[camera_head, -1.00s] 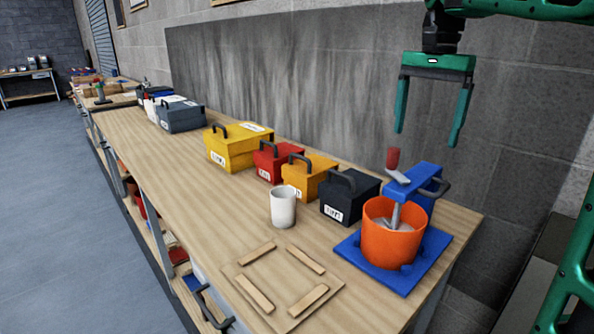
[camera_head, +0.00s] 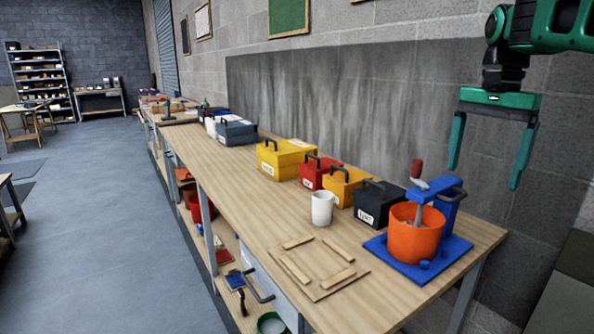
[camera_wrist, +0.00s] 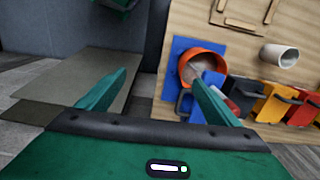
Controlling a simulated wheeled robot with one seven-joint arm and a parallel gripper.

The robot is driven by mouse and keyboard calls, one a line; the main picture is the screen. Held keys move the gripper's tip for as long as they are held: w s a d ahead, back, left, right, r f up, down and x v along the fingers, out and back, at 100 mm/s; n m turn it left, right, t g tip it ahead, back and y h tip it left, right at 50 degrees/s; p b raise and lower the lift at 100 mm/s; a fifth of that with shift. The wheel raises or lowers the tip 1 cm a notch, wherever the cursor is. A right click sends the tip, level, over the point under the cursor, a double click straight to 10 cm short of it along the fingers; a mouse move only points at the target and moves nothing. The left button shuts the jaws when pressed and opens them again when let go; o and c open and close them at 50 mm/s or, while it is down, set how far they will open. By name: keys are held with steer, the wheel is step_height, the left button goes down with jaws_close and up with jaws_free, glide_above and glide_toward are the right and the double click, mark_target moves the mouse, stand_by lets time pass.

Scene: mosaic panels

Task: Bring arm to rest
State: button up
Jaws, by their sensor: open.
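My green gripper (camera_head: 490,165) hangs at the upper right in the head view, above and behind the right end of the bench. Its two fingers are spread wide with nothing between them. In the wrist view my gripper (camera_wrist: 155,95) is also open and empty, with one finger overlapping the view of the orange bucket (camera_wrist: 204,56). The orange bucket (camera_head: 415,238) stands on a blue base (camera_head: 455,252), with a tool with a red handle (camera_head: 416,170) standing in it at the blue bracket (camera_head: 432,187). My gripper is apart from all of these.
The wooden bench (camera_head: 215,155) carries a white cup (camera_head: 322,208), a wooden frame board (camera_head: 355,285), and black (camera_head: 377,205), orange (camera_head: 345,188), red (camera_head: 318,172) and yellow (camera_head: 285,160) boxes. A grey wall stands behind. The floor (camera_head: 110,230) at left is open.

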steer(key=s+d+f+n, duration=0.2)
steer(key=s+f, duration=1)
steer(key=s, duration=0.1)
steer(key=s+d+f+n, duration=0.2)
steer(key=s+f, duration=1)
steer(key=s, duration=0.1)
steer(key=shift+f+n, duration=0.25)
steer(key=shift+n, duration=0.05)
steer(key=shift+w+f, duration=0.2)
steer(key=shift+w, duration=0.4)
steer(key=shift+c, duration=0.2)
